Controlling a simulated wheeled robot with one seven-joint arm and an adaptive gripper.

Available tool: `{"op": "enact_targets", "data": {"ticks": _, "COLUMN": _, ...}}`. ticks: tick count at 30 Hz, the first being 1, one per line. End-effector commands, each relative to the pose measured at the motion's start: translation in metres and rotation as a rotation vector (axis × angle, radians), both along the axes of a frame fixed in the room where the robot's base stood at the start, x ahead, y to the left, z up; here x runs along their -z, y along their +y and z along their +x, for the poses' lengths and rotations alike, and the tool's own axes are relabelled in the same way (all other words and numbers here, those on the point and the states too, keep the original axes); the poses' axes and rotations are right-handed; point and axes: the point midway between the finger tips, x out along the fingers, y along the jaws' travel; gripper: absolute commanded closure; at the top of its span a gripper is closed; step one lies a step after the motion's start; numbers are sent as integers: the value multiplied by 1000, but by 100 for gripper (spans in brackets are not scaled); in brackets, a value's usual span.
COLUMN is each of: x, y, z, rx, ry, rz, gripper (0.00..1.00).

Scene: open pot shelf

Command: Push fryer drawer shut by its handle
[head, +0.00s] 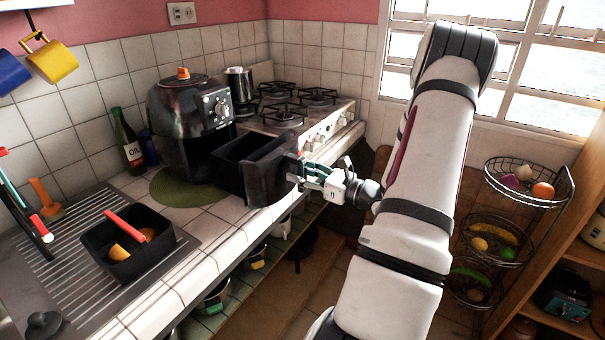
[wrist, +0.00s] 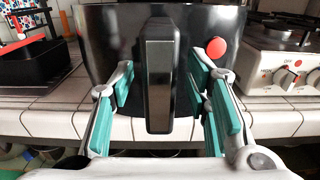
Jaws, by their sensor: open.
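The black air fryer (head: 190,120) stands on the tiled counter in the head view. Its drawer (head: 262,166) is pulled out toward the counter's front edge, with its open top showing. In the wrist view the drawer front (wrist: 110,45) fills the upper middle, with the upright dark handle (wrist: 160,80) at the centre. My gripper (head: 310,172) is at the drawer front in the head view. In the wrist view my gripper (wrist: 163,105) is open, one teal-padded finger on each side of the handle, with gaps visible between. Whether anything touches the handle I cannot tell.
A white gas stove (head: 305,115) stands right of the fryer. A black bin (head: 128,243) with food and a red-handled tool sits on the drainboard at left. An oil bottle (head: 127,143) stands by the wall. Pots sit on shelves below the counter.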

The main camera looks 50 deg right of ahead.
Motion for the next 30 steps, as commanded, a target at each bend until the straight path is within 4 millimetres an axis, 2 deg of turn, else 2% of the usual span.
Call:
{"op": "enact_targets", "data": {"ticks": 7, "x": 0, "y": 0, "z": 1, "rx": 0, "ry": 0, "rz": 0, "gripper": 57}}
{"op": "enact_targets", "data": {"ticks": 12, "x": 0, "y": 0, "z": 0, "rx": 0, "ry": 0, "rz": 0, "gripper": 95}}
{"op": "enact_targets", "data": {"ticks": 13, "x": 0, "y": 0, "z": 0, "rx": 0, "ry": 0, "rz": 0, "gripper": 100}}
{"op": "enact_targets", "data": {"ticks": 19, "x": 0, "y": 0, "z": 1, "rx": -1, "ry": 0, "rz": 0, "gripper": 100}}
{"op": "enact_targets", "data": {"ticks": 23, "x": 1, "y": 1, "z": 9, "rx": -3, "ry": 0, "rz": 0, "gripper": 100}}
{"op": "enact_targets", "data": {"ticks": 26, "x": 1, "y": 3, "z": 23, "rx": -3, "ry": -1, "rz": -1, "gripper": 100}}
{"op": "enact_targets", "data": {"ticks": 30, "x": 3, "y": 6, "z": 56, "rx": -6, "ry": -1, "rz": -3, "gripper": 100}}
